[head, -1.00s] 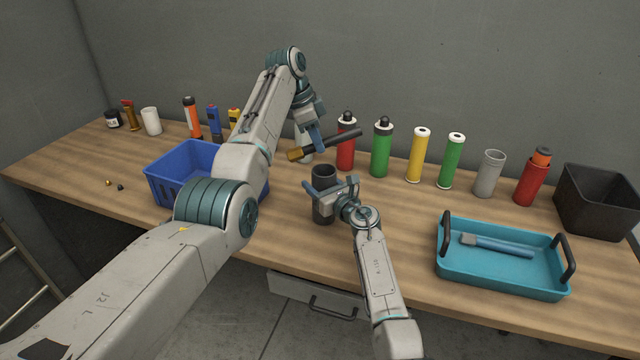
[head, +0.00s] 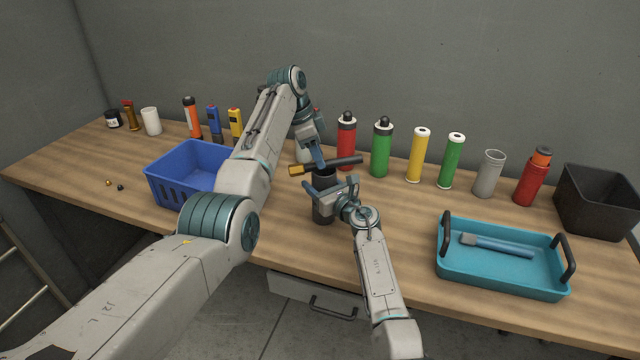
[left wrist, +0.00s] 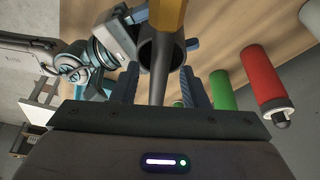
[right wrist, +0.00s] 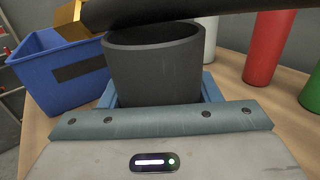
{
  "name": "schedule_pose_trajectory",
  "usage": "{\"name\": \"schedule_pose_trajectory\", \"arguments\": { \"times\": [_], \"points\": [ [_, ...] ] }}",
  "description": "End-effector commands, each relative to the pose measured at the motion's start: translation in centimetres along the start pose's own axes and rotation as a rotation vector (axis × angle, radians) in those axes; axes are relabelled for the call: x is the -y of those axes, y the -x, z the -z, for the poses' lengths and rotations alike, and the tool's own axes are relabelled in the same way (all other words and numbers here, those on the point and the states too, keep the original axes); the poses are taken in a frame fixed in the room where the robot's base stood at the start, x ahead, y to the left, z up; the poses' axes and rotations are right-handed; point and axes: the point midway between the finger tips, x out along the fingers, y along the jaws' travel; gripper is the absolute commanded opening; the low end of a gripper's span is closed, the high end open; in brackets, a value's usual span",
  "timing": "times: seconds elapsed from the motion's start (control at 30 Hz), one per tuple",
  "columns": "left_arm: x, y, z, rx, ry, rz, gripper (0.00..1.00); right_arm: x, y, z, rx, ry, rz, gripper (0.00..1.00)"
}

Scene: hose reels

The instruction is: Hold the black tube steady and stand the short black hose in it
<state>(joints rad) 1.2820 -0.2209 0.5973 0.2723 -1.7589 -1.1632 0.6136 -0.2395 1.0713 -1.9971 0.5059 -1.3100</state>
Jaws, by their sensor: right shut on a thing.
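The black tube (head: 323,206) stands upright on the bench, its open mouth showing in the right wrist view (right wrist: 152,72). My right gripper (head: 325,192) is shut around the tube's upper part. The short black hose (head: 345,161), with a brass-coloured end, hangs in the air just above the tube, lying nearly level, brass end to the left. The hose crosses over the tube mouth in the right wrist view (right wrist: 200,12). In the left wrist view the hose (left wrist: 161,72) runs between the fingers.
A blue crate (head: 165,187) stands left of the tube. Red, green and yellow cylinders (head: 416,155) stand along the back. A teal tray (head: 500,283) with a grey-blue item lies at right, near a black bin (head: 597,205).

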Motion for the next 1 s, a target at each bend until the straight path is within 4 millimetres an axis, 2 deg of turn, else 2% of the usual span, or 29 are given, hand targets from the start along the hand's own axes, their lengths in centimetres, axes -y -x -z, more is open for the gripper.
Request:
{"name": "schedule_pose_trajectory", "arguments": {
  "times": [0.3, 0.43, 0.8, 1.0],
  "points": [
    [0.0, 0.1, 0.0, 0.0, 0.0, 0.0, 0.46, 0.0, 0.0, 0.0, 0.0, 0.0, 0.0, 0.3],
    [0.1, 1.1, 0.0, 0.0, 0.001, 0.003, 0.46, 0.0, 0.0, 0.0, 0.0, 0.0, 0.0, 0.3],
    [0.1, 8.6, 0.0, 0.0, 0.0, 0.003, 0.46, 0.0, 0.0, 0.0, 0.0, 0.0, 0.0, 0.3],
    [0.1, 11.2, 0.0, 0.0, 0.0, 0.0, 0.46, 0.0, 0.0, 0.0, 0.0, 0.0, 0.0, 0.3]
  ]
}}
